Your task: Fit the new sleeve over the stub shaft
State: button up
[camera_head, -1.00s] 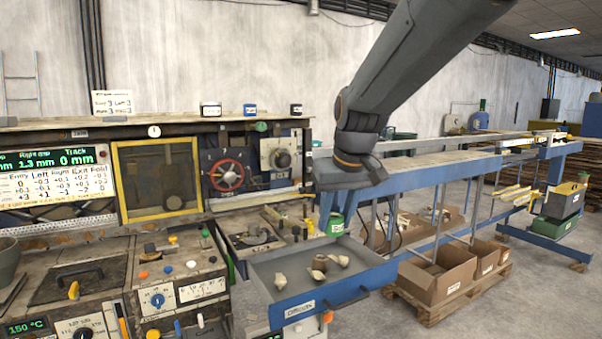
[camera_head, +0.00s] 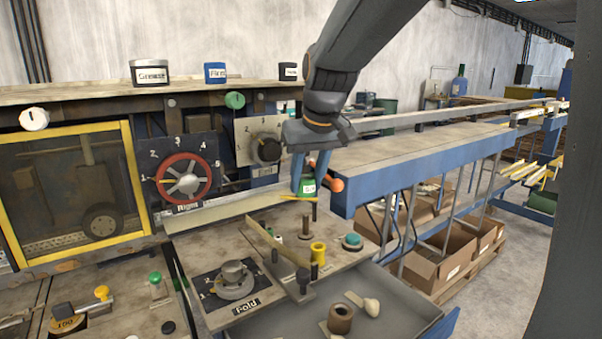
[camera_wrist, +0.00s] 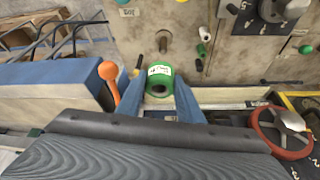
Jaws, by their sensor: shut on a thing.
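The new sleeve is a green cylinder with a white label (camera_head: 308,186), and in the wrist view (camera_wrist: 160,84) a dark bore shows at its near end. My gripper (camera_head: 309,176) is shut on it, with one blue finger on each side (camera_wrist: 159,96). The sleeve is held above the machine's bench, behind the stub shaft in the head view. The stub shaft looks to be the short brown upright post (camera_head: 305,227); it shows ahead of the sleeve in the wrist view (camera_wrist: 164,42). The post is bare and apart from the sleeve.
A yellow collar (camera_head: 318,253), a teal knob (camera_head: 352,241) and a flat bar (camera_head: 275,243) stand near the post. A red handwheel (camera_head: 184,179) is to the left. An orange ball knob (camera_wrist: 108,70) is close beside my gripper. A grey tray (camera_head: 400,304) holds a brown ring and pale pieces.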

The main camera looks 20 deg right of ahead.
aim_at(307, 216)
jog(key=shift+s+f+b, duration=0.1)
jog(key=shift+f+b, duration=2.6)
jog(key=shift+f, duration=0.35)
jog(key=shift+f+b, duration=0.6)
jog(key=shift+f, duration=0.95)
jog(key=o, duration=1.1)
jog(key=shift+o, duration=0.2)
jog(key=b+v, duration=0.1)
jog(key=v, duration=0.6)
jog(key=shift+s+r, duration=0.2)
jog(key=shift+r, duration=0.15)
